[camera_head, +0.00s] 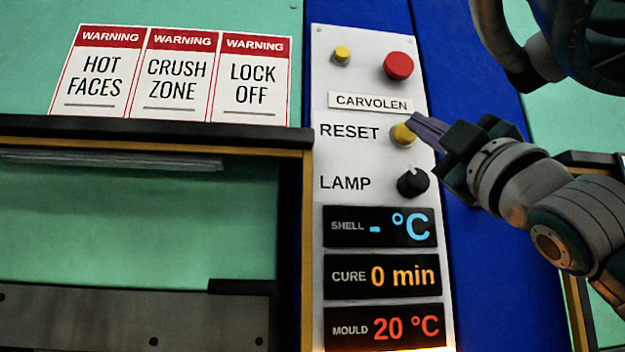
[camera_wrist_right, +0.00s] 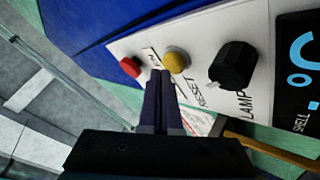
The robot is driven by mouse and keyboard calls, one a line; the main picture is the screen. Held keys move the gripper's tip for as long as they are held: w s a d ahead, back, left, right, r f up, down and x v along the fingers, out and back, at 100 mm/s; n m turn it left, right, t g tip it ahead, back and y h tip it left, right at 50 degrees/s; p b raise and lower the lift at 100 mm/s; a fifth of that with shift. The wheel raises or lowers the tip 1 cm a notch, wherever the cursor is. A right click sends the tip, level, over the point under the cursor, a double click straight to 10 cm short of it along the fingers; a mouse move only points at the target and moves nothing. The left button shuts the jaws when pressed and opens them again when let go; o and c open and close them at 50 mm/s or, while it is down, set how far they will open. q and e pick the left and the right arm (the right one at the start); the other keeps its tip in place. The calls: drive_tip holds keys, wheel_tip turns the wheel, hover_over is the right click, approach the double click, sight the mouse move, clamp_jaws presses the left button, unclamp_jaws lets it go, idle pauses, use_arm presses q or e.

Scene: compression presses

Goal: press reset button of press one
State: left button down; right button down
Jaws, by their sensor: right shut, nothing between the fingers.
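The yellow reset button (camera_head: 402,135) sits on the white control panel, right of the word RESET. My right gripper (camera_head: 412,122) comes in from the right with its purple fingers shut and empty. Its tips overlap the button's upper right side in the head view; whether they touch it I cannot tell. In the right wrist view the yellow button (camera_wrist_right: 176,60) shows just beyond the tips of the shut fingers (camera_wrist_right: 160,76). My left gripper is not in view.
The panel also carries a red button (camera_head: 398,65), a small yellow button (camera_head: 342,54), a black lamp knob (camera_head: 412,182) and displays (camera_head: 382,276) reading 0 min and 20 °C. Warning signs (camera_head: 175,72) are on the green press front. A dark opening edge (camera_head: 150,130) lies left.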

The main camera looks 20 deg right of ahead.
drive_tip(key=shift+w+d, duration=0.15)
drive_tip(key=shift+w, duration=0.35)
idle(0.4)
drive_tip(key=shift+s, duration=0.1)
drive_tip(key=shift+s+a, duration=0.2)
drive_tip(key=shift+s, duration=0.6)
